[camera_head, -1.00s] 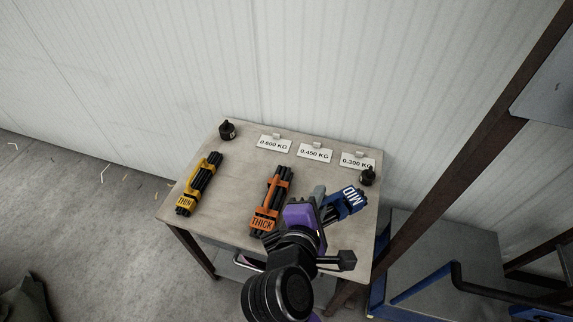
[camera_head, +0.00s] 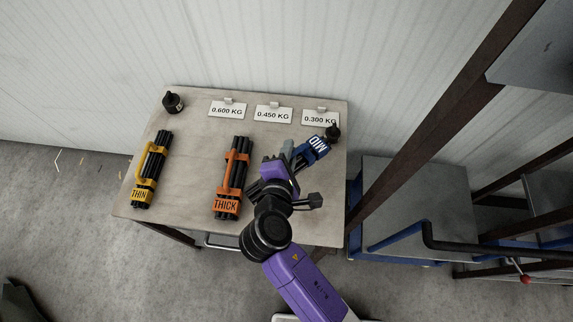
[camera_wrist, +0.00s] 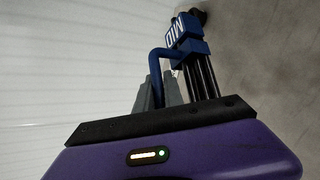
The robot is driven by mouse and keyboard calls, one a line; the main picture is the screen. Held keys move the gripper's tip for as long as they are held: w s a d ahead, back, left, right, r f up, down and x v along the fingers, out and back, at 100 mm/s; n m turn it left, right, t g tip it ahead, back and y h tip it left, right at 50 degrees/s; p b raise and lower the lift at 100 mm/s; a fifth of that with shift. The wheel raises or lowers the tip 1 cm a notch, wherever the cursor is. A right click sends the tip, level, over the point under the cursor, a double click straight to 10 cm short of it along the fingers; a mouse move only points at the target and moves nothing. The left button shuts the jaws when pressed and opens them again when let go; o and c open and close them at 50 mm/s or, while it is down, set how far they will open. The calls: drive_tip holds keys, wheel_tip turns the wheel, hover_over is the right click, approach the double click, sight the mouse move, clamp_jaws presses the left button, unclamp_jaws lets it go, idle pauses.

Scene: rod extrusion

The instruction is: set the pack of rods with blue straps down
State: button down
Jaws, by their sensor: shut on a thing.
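The pack of rods with blue straps (camera_head: 315,148) is marked MID and is at the right side of the table, below the 0.300 KG sign. My gripper (camera_head: 287,149) is shut on its blue handle. In the wrist view the gripper's grey fingers (camera_wrist: 168,92) close around the blue handle (camera_wrist: 154,68), with the black rods (camera_wrist: 204,76) beside them. The pack lies at a slant in the head view, its label end up and right. I cannot tell whether its underside touches the table (camera_head: 195,150). My wrist hides its lower end.
An orange-strapped THICK pack (camera_head: 231,180) lies left of my gripper, and a yellow-strapped THIN pack (camera_head: 151,170) farther left. A black weight (camera_head: 333,134) stands close to the blue label; another (camera_head: 173,103) stands back left. Signs line the back edge. Bare tabletop separates the packs.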

wheel_tip(320, 180, down, 10)
drive_tip(key=shift+r, duration=0.15)
idle(0.3)
drive_tip(key=shift+b, duration=0.3)
drive_tip(key=c, duration=1.6)
unclamp_jaws()
drive_tip(key=shift+o, duration=0.7)
drive_tip(key=shift+f, duration=0.2)
drive_tip(key=shift+s, duration=0.1)
drive_tip(key=v, duration=1.2)
drive_tip(key=shift+r+b, duration=0.2)
drive_tip(key=shift+b, duration=0.2)
